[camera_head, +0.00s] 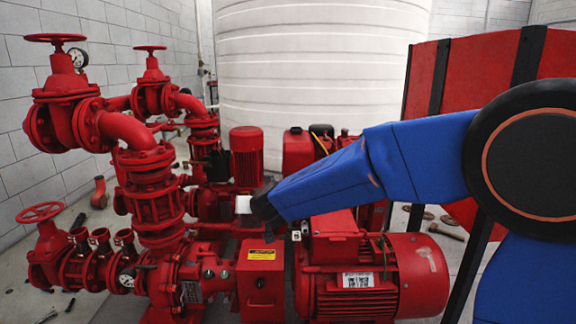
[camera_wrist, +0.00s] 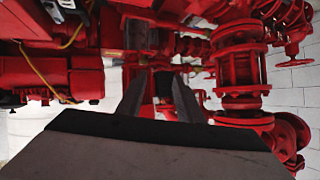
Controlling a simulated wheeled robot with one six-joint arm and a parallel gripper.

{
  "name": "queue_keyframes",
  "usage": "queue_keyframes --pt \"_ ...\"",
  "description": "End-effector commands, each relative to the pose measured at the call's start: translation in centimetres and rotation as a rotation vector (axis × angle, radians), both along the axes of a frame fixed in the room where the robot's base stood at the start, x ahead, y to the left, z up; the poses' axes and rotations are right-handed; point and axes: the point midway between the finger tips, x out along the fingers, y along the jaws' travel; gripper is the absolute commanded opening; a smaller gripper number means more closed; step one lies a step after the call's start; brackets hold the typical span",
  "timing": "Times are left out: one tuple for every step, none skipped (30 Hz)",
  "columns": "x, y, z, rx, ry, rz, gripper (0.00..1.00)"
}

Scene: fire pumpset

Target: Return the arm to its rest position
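My blue arm (camera_head: 370,168) reaches from the right edge across the picture, over the red motor. My gripper (camera_head: 258,206) is at its far end, small and dark, above the red pumpset. A small white piece (camera_head: 243,204) shows beside its tip; I cannot tell what it belongs to. In the wrist view, the two dark fingers of my gripper (camera_wrist: 158,98) stand apart with a gap between them. Nothing is clearly held. Red pump parts show behind the fingers, at an unclear distance.
The red motor (camera_head: 380,280) lies below my arm. Red valves with handwheels (camera_head: 57,38) and thick pipes (camera_head: 152,190) stand at left. A large white tank (camera_head: 320,75) fills the back. A red panel with black strips (camera_head: 478,70) is behind my arm at right.

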Motion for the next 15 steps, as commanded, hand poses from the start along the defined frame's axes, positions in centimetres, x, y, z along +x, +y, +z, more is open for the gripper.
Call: queue_keyframes --pt "-0.6 -1.7 1.2 0.013 0.001 0.011 0.33" --pt "-1.1 -2.5 1.7 0.018 0.005 0.022 0.33" --pt "-1.8 -3.6 2.4 0.025 0.010 0.034 0.33" --pt "-2.3 -4.4 2.8 0.028 0.015 0.043 0.33" --pt "-2.9 -5.2 3.2 0.031 0.021 0.051 0.33" --pt "-3.7 -6.3 3.7 0.034 0.028 0.064 0.33" --pt "-4.3 -7.2 4.0 0.035 0.036 0.071 0.33" --pt "-5.0 -8.0 4.3 0.037 0.043 0.078 0.33" --pt "-5.9 -9.1 4.6 0.036 0.054 0.087 0.33" --pt "-6.6 -10.0 4.8 0.035 0.063 0.092 0.33" --pt "-7.4 -10.8 5.0 0.033 0.070 0.098 0.33" --pt "-8.4 -12.0 5.1 0.030 0.083 0.104 0.33" --pt "-9.2 -12.9 5.2 0.027 0.093 0.107 0.33" --pt "-10.0 -13.7 5.3 0.023 0.103 0.110 0.33" --pt "-11.1 -14.9 5.3 0.017 0.119 0.114 0.33"
